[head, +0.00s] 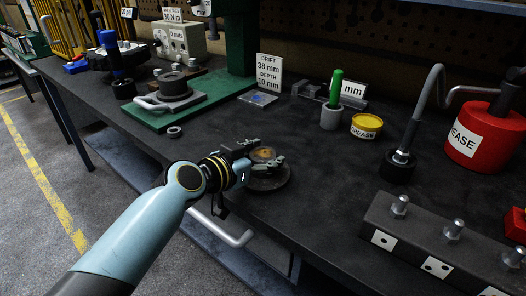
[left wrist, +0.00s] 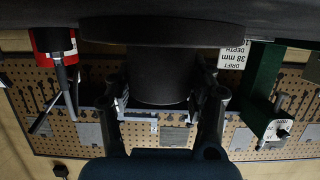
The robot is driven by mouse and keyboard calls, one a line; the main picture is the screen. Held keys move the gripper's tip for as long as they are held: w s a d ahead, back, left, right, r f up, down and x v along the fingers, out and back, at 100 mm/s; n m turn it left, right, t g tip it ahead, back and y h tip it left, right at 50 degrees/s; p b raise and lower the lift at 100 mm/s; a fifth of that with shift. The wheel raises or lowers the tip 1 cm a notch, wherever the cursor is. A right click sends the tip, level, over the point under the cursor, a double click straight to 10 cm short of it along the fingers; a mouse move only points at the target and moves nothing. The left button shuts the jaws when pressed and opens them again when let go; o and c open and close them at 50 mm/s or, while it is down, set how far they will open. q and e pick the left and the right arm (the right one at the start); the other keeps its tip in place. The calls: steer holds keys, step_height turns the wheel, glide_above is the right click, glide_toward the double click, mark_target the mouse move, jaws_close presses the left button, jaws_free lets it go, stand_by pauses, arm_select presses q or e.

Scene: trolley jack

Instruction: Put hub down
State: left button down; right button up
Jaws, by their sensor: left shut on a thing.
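The hub is a dark round flange (head: 272,179) with a narrower boss and a brownish centre (head: 264,154). It is over the front part of the dark bench (head: 215,125). My left gripper (head: 263,160) is shut around the boss. In the left wrist view, where the scene is upside down, the hub's boss (left wrist: 158,78) is between the two fingers (left wrist: 163,100), with the wide flange close to the bench top. I cannot tell whether the flange touches the bench. My right gripper is in neither view.
A small ring (head: 174,131) lies left of the hub. Behind are a green press (head: 236,40), a drift sign (head: 268,74), a grey holder with a green tool (head: 331,115) and a yellow grease tin (head: 366,126). A studded block (head: 440,240) is front right. Bench around the hub is clear.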

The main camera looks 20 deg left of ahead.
arm_select(q)
steer(key=shift+r, duration=0.35)
steer(key=shift+f, duration=0.1)
steer(key=c, duration=0.9)
jaws_free()
steer(key=shift+s+f, duration=0.1)
steer(key=shift+f, duration=0.2)
steer(key=shift+c, duration=0.2)
steer(key=o, duration=0.5)
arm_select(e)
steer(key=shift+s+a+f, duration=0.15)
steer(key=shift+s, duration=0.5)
